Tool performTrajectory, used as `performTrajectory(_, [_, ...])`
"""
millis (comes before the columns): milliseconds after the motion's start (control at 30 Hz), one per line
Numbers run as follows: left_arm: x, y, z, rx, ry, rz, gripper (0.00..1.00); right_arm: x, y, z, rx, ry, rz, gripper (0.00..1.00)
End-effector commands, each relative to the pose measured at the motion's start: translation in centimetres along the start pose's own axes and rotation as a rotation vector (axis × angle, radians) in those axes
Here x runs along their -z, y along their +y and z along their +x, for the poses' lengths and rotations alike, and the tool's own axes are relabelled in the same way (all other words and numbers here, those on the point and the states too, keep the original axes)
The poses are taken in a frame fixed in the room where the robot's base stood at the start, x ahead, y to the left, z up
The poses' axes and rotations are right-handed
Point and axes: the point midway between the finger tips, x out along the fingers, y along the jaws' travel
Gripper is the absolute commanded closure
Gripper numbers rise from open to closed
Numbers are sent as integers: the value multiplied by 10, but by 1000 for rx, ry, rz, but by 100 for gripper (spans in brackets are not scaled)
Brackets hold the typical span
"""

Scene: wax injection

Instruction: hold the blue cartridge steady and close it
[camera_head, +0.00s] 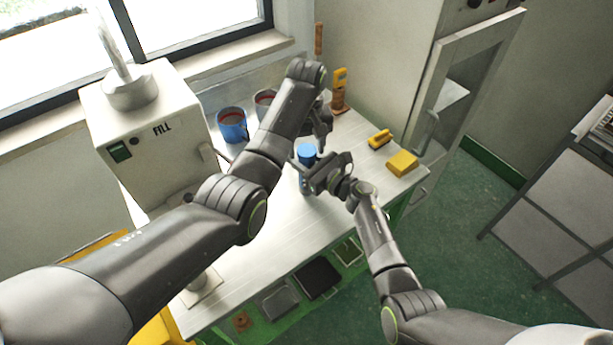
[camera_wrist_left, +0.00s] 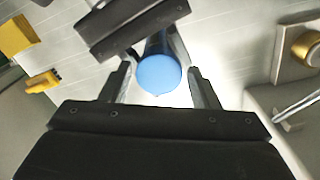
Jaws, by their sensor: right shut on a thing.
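The blue cartridge (camera_head: 307,152) stands upright over the workbench, with its round blue end facing up. My right gripper (camera_head: 309,178) is shut on the cartridge's body below that end. My left gripper (camera_head: 322,146) is just above and behind it, pointing down. In the left wrist view the blue end (camera_wrist_left: 158,75) shows between the two spread fingers of my left gripper (camera_wrist_left: 159,69), with a gap on each side. The dark jaw of the right gripper (camera_wrist_left: 130,25) crosses behind it. The lower part of the cartridge is mostly hidden by the right gripper.
A white machine marked FILL (camera_head: 150,130) stands at the left of the bench. A blue mug (camera_head: 232,126) and another mug (camera_head: 265,101) are at the back. A yellow clamp (camera_head: 379,139) and a yellow block (camera_head: 402,163) lie to the right. The bench front (camera_head: 270,240) is clear.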

Motion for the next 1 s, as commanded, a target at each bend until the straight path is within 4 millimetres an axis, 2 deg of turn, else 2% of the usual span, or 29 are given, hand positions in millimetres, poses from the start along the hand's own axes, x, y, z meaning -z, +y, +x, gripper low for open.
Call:
performTrajectory(33, [0, 0, 0, 0, 0, 0, 51, 0, 0, 0, 0, 0, -1, 100])
performTrajectory(267, [0, 0, 0, 0, 0, 0, 81, 0, 0, 0, 1, 0, 0, 100])
performTrajectory(367, [0, 0, 0, 1, 0, 10, 82, 0, 0, 0, 1, 0, 0, 100])
performTrajectory(533, [0, -1, 0, 1, 0, 155, 82, 0, 0, 0, 1, 0, 0, 100])
performTrajectory(667, [0, -1, 0, 2, 0, 144, 82, 0, -1, 0, 1, 0, 0, 100])
performTrajectory(700, [1, -1, 0, 2, 0, 144, 52, 0, -1, 0, 1, 0, 0, 100])
performTrajectory(867, [0, 0, 0, 1, 0, 143, 31, 0, 0, 0, 1, 0, 0, 100])
performTrajectory(1000, [0, 0, 0, 0, 0, 144, 29, 0, 0, 0, 0, 0, 0, 100])
